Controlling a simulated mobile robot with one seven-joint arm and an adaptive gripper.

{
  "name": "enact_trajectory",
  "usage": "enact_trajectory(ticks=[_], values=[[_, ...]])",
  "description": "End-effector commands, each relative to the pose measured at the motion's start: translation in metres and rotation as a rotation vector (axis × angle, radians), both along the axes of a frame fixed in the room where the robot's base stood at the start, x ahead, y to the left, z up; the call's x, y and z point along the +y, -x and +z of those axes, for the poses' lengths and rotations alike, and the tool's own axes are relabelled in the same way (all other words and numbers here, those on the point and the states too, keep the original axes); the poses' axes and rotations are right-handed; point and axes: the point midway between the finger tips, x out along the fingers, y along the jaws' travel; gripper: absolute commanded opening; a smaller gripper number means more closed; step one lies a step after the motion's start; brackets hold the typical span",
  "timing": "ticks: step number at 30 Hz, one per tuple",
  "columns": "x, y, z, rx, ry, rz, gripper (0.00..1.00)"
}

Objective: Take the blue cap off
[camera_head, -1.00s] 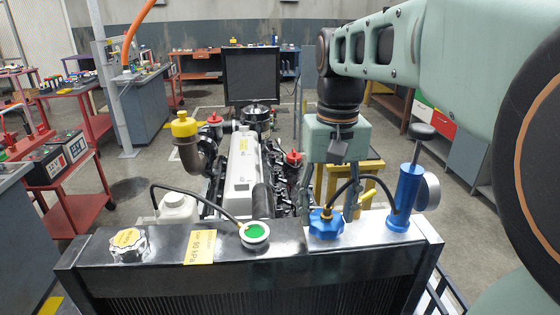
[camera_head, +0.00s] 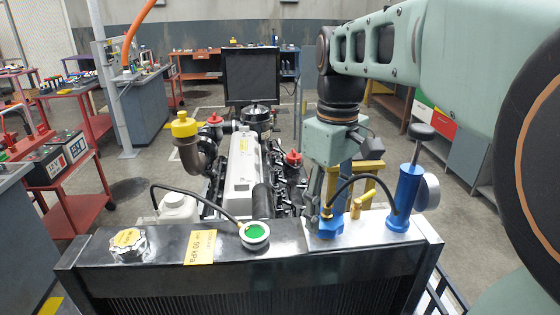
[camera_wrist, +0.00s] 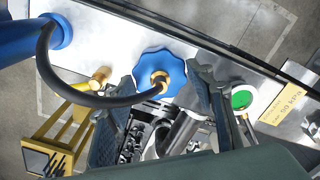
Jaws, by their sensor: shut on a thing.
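The blue cap (camera_head: 322,230), lobed with a brass fitting in its centre, sits on the bright plate at the right of the radiator top. It also shows in the wrist view (camera_wrist: 163,73) between the two fingers. My gripper (camera_head: 333,207) points down at it and is shut on it, with a finger on either side. In the head view a finger hides part of the cap. A black hose (camera_wrist: 95,98) runs from the fitting to the blue hand pump (camera_head: 406,188), which stands to the right with a round gauge behind it.
On the radiator top (camera_head: 110,272) are a silver cap (camera_head: 128,245), a yellow label (camera_head: 200,247) and a green-centred round fitting (camera_head: 254,234) with its own hose. The engine (camera_head: 243,165) stands behind. The hose arches close beside my fingers.

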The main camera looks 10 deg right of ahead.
Motion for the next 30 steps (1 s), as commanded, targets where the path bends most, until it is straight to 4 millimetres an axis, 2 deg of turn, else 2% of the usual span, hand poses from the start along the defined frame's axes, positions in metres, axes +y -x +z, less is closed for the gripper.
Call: enact_trajectory(ticks=[11, 30], values=[[0.000, 0.000, 0.004, 0.004, 0.000, -0.003, 0.00], [0.000, 0.000, 0.043, 0.001, 0.001, -0.004, 0.00]])
